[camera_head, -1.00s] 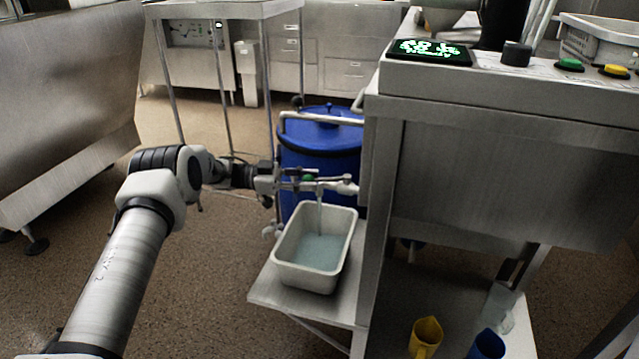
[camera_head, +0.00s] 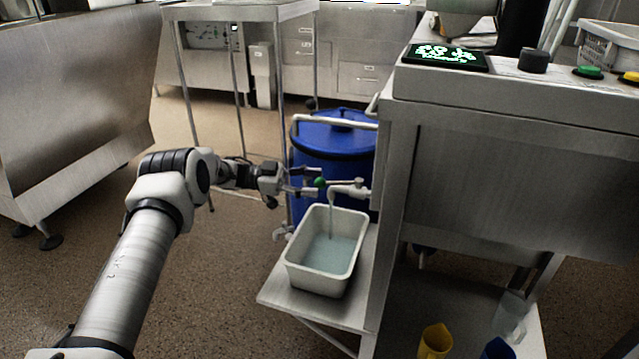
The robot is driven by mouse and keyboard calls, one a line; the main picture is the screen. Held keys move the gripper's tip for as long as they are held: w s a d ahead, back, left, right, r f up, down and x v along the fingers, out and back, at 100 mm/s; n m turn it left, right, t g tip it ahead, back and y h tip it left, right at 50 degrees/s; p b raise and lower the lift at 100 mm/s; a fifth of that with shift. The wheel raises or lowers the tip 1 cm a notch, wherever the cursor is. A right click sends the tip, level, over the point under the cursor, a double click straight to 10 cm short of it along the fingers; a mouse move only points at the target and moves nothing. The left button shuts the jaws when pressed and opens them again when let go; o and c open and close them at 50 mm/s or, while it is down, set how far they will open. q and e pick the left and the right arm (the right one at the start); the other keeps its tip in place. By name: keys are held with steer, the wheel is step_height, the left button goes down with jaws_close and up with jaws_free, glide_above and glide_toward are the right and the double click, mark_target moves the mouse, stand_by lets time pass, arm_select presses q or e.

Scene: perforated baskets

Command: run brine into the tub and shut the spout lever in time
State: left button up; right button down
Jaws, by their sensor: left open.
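The white tub (camera_head: 291,262) stands on a low steel shelf under the spout (camera_head: 352,190) and holds pale blue brine (camera_head: 330,255). A thin stream falls from the spout into the tub. My right gripper is not in view.
A blue barrel (camera_head: 335,150) stands behind the spout. The steel cabinet (camera_head: 500,170) at right carries a lit display (camera_head: 445,56), a black knob and green and yellow buttons. A yellow jug (camera_head: 435,342) and a blue one stand below.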

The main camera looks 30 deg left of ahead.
arm_select(q)
steer(key=v, duration=0.9)
steer(key=shift+a, duration=0.3)
steer(key=shift+s, duration=0.1)
stand_by(6.7)
